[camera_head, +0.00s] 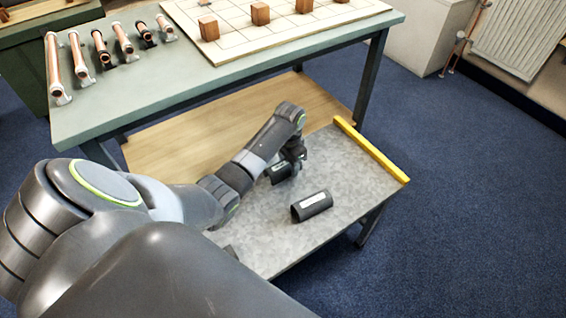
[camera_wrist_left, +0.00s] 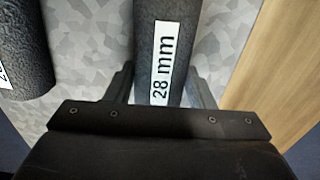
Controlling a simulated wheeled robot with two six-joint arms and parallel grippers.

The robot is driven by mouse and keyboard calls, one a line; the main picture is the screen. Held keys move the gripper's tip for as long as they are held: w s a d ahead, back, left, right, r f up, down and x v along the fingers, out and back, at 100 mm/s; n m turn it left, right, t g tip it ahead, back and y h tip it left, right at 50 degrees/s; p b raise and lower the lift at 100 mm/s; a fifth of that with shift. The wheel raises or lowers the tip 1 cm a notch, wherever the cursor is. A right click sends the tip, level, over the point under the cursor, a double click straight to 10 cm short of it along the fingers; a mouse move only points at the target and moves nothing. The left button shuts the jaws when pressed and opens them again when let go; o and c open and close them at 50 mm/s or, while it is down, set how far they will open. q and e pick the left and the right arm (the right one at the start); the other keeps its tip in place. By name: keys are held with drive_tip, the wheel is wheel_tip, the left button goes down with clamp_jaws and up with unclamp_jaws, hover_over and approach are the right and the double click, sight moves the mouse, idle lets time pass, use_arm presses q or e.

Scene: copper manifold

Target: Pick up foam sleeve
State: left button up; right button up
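A dark grey foam sleeve with a white "28 mm" label (camera_wrist_left: 166,50) lies between the two fingers of my left gripper (camera_wrist_left: 162,85) in the left wrist view. The fingers sit close along its sides; I cannot tell whether they press on it. In the head view this sleeve (camera_head: 280,173) shows at the tip of my left gripper (camera_head: 290,165), low over the grey speckled shelf. A second dark sleeve with a white label (camera_head: 311,206) lies on the shelf nearer the camera; it also shows at the left of the wrist view (camera_wrist_left: 22,45). My right gripper is out of view.
The grey shelf top (camera_head: 340,175) has a yellow edge strip (camera_head: 371,151) on its right. A wooden board (camera_head: 180,145) lies behind it. Above stands a green table (camera_head: 140,85) with several copper pipes and a white grid board with wooden blocks. A small dark thing (camera_head: 231,251) lies at the shelf's near edge.

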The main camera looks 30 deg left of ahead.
use_arm(q)
drive_tip(key=c, duration=0.3)
